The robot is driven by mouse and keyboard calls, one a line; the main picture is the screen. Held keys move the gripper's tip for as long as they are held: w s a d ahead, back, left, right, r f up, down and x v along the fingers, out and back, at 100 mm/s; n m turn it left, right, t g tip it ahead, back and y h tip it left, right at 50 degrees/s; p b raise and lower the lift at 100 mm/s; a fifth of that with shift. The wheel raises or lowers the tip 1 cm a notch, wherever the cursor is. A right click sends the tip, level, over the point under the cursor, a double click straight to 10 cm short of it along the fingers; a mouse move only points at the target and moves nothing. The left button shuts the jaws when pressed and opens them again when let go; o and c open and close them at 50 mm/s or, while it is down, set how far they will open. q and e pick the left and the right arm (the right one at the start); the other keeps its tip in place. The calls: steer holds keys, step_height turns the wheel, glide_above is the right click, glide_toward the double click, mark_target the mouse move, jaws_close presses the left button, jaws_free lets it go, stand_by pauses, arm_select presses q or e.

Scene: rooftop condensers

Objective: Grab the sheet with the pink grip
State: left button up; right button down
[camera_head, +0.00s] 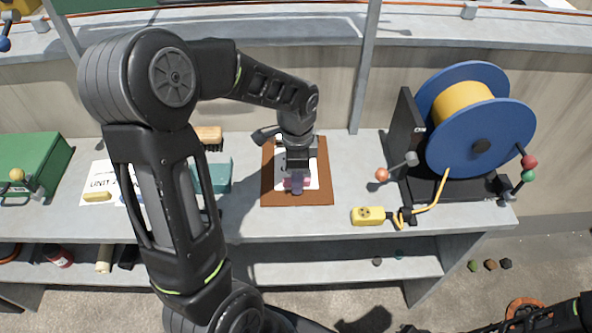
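A white sheet (312,180) lies on a brown board (268,198) on the grey bench. A pink grip (305,183) shows at the lower part of the sheet. My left gripper (297,180) points down over the pink grip and hides much of it and of the sheet. Its fingertips are at the grip, but I cannot tell whether they are closed on it. Part of my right arm shows at the bottom right corner; I cannot make out its gripper.
Another white sheet (99,177) with a yellow grip (97,196) lies left. A teal box (217,177), a brush (209,136) and a green case (35,163) stand nearby. A blue cable reel (480,143) and yellow socket (367,216) are right. Bare bench lies between board and socket.

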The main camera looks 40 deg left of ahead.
arm_select(q)
steer(key=shift+c, duration=0.6)
jaws_close()
stand_by(0.4)
